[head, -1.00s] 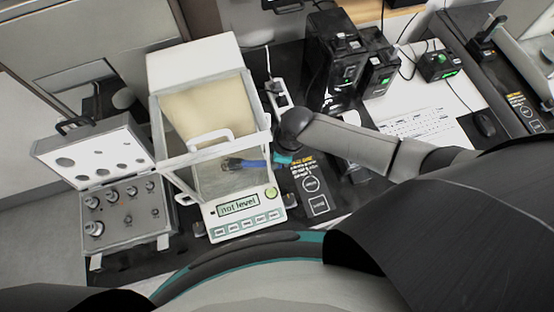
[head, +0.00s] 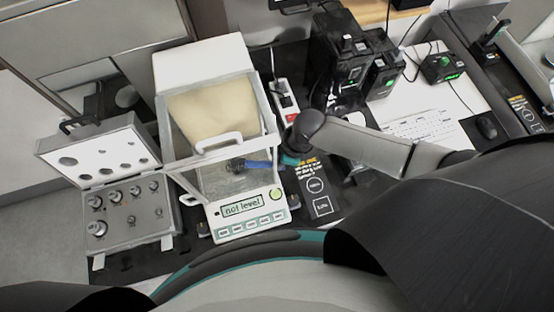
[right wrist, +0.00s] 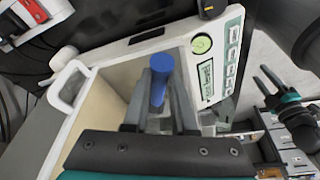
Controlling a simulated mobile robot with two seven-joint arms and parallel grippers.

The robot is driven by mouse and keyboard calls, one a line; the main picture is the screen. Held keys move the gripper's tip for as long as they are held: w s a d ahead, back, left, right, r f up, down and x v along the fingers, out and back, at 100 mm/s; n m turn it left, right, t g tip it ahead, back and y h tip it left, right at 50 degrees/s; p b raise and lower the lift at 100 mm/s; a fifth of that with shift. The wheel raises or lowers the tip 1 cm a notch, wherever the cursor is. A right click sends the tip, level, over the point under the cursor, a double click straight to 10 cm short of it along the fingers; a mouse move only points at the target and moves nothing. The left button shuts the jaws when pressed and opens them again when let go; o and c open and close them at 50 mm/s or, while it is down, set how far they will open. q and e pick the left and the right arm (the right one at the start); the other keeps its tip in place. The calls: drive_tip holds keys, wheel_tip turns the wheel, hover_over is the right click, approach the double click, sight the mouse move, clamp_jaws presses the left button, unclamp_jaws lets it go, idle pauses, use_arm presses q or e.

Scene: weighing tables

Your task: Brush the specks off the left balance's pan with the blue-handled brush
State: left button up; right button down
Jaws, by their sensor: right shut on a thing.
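The left balance (head: 247,226) has a glass draft shield and a display reading "not level". Its pan is inside, seen only dimly through the glass, and I cannot make out specks. The blue-handled brush (head: 262,164) lies across the chamber, with its dark head inside over the pan area; whether it touches is unclear. My right gripper (head: 289,160) is at the chamber's right side, shut on the handle. The right wrist view shows its fingers (right wrist: 160,85) around the blue handle (right wrist: 159,72). My left gripper (right wrist: 264,78) appears at that view's right; its opening is unclear.
An open case of weights (head: 128,205) stands left of the balance. A power strip (head: 286,100) and black devices (head: 340,60) stand behind and right. The shield's frame and white handle (head: 215,141) are close to the brush.

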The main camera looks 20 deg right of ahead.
drive_tip(key=shift+s+d, duration=0.15)
drive_tip(key=shift+d, duration=0.3)
drive_tip(key=shift+f, duration=0.1)
drive_tip(key=shift+w+a, duration=0.2)
drive_tip(key=shift+a, duration=0.4)
use_arm(q)
drive_tip(key=shift+s+d+f, duration=0.1)
drive_tip(key=shift+s+d, duration=0.15)
drive_tip(key=shift+d, duration=0.1)
use_arm(e)
drive_tip(key=shift+w+a, duration=0.2)
drive_tip(key=shift+a, duration=0.8)
use_arm(q)
drive_tip(key=shift+w+a, duration=0.25)
drive_tip(key=shift+a, duration=0.05)
use_arm(e)
drive_tip(key=shift+d, duration=0.8)
drive_tip(key=shift+s+d, duration=0.4)
drive_tip(key=shift+d, duration=0.4)
